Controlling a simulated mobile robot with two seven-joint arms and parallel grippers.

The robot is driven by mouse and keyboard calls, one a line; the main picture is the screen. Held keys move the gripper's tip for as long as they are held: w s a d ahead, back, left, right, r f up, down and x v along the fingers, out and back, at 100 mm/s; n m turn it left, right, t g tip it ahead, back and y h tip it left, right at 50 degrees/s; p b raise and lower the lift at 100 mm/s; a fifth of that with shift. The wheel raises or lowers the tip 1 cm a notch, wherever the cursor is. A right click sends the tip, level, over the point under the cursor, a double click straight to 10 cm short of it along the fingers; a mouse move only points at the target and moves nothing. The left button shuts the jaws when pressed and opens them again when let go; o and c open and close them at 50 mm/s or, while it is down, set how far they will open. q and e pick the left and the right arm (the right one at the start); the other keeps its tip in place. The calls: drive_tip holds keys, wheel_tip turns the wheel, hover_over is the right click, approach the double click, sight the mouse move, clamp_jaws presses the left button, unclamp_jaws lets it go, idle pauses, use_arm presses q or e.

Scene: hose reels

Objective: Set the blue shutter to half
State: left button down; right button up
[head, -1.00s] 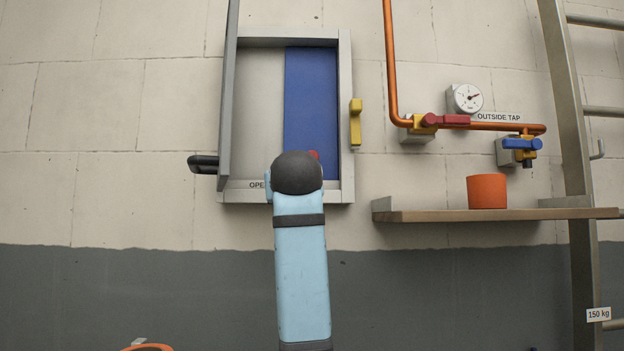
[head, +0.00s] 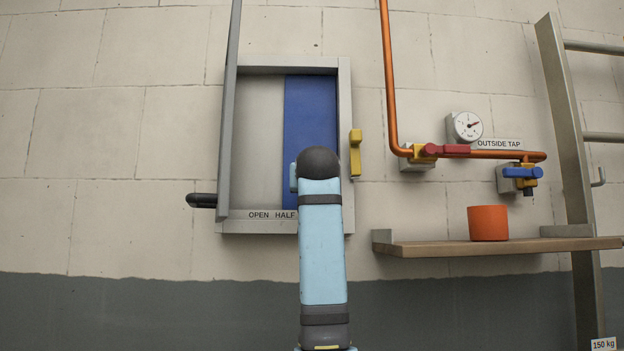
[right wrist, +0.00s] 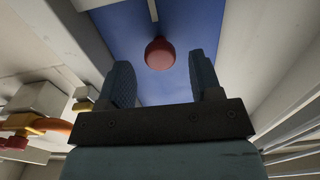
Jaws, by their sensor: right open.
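The blue shutter (head: 310,110) covers the right part of the grey-framed opening, and its lower part is behind my right arm. The left part of the opening is bare. The frame's bottom edge carries a label (head: 271,215) reading OPEN and HALF; anything further right is covered by my arm. The right wrist view shows the shutter (right wrist: 195,25) and its red knob (right wrist: 160,53). My right gripper (right wrist: 160,75) is open, and the knob appears between and just beyond its fingertips; contact is not visible. The head view hides this knob and the gripper's fingers. My left gripper is out of view.
An open grey door (head: 228,110) stands out at the frame's left, with a black handle (head: 201,200). A yellow latch (head: 355,155) sits at the right. Further right are a copper pipe (head: 390,80), a shelf (head: 490,247) with an orange pot (head: 488,223), and a ladder (head: 570,140).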

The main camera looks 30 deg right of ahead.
drive_tip(key=shift+x, duration=1.05)
